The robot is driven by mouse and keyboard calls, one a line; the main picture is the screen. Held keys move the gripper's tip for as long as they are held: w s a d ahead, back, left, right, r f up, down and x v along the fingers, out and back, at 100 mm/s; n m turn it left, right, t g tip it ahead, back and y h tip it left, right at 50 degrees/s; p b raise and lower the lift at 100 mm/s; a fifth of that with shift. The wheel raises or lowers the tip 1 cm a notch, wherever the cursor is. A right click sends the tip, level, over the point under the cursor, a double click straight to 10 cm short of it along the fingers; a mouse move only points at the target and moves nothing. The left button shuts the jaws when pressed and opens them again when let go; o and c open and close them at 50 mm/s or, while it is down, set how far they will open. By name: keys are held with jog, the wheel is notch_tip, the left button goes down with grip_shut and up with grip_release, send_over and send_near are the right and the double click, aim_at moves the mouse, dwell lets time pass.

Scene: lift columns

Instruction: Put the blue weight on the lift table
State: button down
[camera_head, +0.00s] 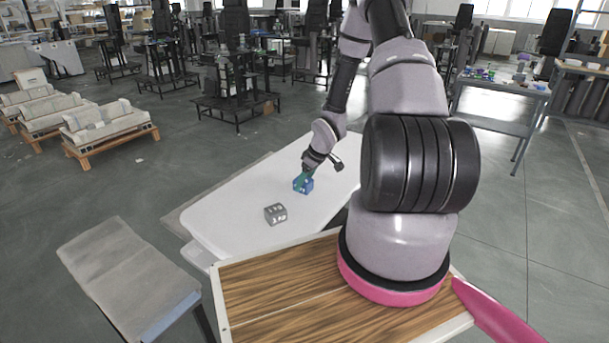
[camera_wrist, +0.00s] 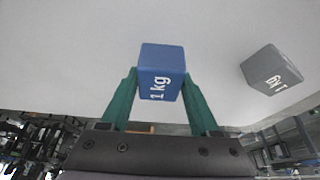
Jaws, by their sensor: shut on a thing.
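The blue weight (camera_head: 303,186), a cube, is at the white table's far side in the head view. The wrist view shows the blue weight (camera_wrist: 162,70) with "1 kg" on its face. My gripper (camera_head: 305,175) has green fingers shut on its two sides; it also shows in the wrist view (camera_wrist: 160,88). I cannot tell whether the cube touches the tabletop. The white table (camera_head: 225,220) has rounded corners. A separate low grey-topped platform (camera_head: 125,270) stands to its left. I cannot tell which of these is the lift table.
A grey weight (camera_head: 275,214) sits on the white table, left of and nearer than the blue one; the wrist view shows it at right (camera_wrist: 271,69). A wood-grain top (camera_head: 290,285) with a pale rim is in front. The grey platform's top is clear.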

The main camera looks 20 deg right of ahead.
jog(key=shift+f, duration=0.9)
jog(key=shift+f, duration=0.1)
jog(key=shift+c, duration=0.6)
grip_release()
